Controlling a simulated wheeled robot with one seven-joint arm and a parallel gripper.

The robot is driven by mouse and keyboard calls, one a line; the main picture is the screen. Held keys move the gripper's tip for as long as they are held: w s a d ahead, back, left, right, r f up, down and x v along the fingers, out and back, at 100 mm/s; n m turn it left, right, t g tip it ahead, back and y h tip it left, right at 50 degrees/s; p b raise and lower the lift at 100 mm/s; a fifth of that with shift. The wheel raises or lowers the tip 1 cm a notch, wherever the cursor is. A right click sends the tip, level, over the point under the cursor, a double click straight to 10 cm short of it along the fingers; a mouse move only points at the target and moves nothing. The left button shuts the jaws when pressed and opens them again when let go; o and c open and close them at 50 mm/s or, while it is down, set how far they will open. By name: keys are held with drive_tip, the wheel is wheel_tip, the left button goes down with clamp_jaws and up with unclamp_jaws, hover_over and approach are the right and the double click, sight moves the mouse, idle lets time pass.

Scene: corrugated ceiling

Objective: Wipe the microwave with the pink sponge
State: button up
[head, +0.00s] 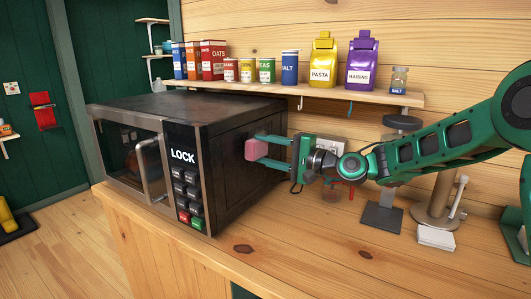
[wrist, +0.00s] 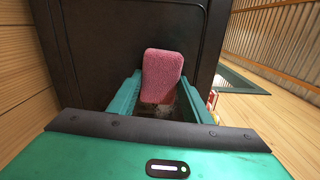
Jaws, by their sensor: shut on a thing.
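The black microwave (head: 232,165) stands on the wooden counter, with its glass door and handle at the front left. Its dark side panel (wrist: 112,40) fills the middle of the wrist view. My gripper (head: 262,149) is at the right side of the microwave, pointing left. It is shut on the pink sponge (head: 256,149). The sponge (wrist: 162,75) shows between the two green fingers in the wrist view and stands out past their tips. It is at or close to the side panel; I cannot tell if it touches.
A wooden shelf (head: 330,93) above the counter holds boxes, cans, a yellow pasta bag (head: 323,60), a purple raisins bag (head: 361,62) and a salt jar (head: 399,80). A dark stand (head: 382,218) is on the counter at right. The counter front (head: 285,250) is clear.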

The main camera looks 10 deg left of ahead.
drive_tip(key=shift+x, duration=0.85)
idle(0.3)
drive_tip(key=shift+w, duration=0.1)
